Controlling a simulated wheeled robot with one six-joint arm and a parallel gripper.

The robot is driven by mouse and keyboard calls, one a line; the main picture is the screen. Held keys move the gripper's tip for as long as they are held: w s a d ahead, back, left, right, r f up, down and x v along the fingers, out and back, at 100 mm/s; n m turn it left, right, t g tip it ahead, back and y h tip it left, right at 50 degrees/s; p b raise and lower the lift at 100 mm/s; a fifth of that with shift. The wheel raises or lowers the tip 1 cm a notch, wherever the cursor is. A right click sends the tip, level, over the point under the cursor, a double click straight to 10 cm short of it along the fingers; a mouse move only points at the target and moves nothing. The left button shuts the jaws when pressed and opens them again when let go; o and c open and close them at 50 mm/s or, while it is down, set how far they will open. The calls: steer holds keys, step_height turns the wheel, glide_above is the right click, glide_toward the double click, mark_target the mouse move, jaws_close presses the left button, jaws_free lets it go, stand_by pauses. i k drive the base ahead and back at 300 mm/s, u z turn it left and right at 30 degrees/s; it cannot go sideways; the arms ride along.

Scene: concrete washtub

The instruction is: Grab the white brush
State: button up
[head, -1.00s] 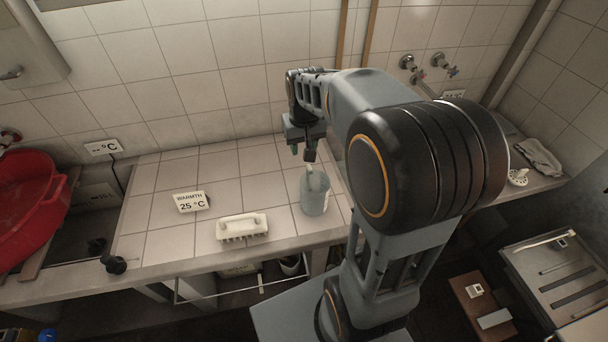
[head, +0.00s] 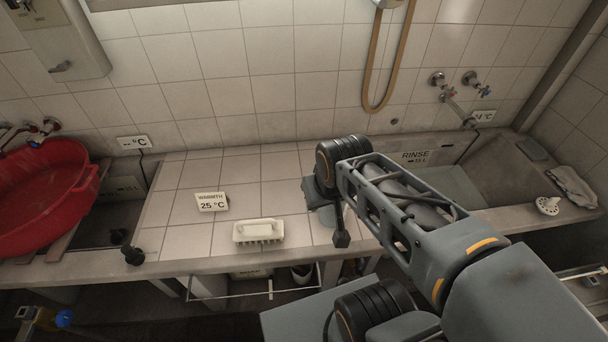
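The white brush (head: 258,231) lies on the tiled counter (head: 180,236) near its front edge, bristles showing along its lower side. Nothing touches it. My arm reaches in from the lower right, and its dark end, with my gripper (head: 341,239), hangs to the right of the brush, apart from it. The fingers are too small and dark to tell whether they are open or shut.
A red basin (head: 45,190) is at the left, a rinse sink (head: 500,177) at the right. Counter left of the brush is clear.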

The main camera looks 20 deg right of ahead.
mark_target(269, 229)
steer(key=k, duration=0.85)
steer(key=z, duration=0.65)
steer(key=i, duration=0.6)
steer(key=u, duration=3.3)
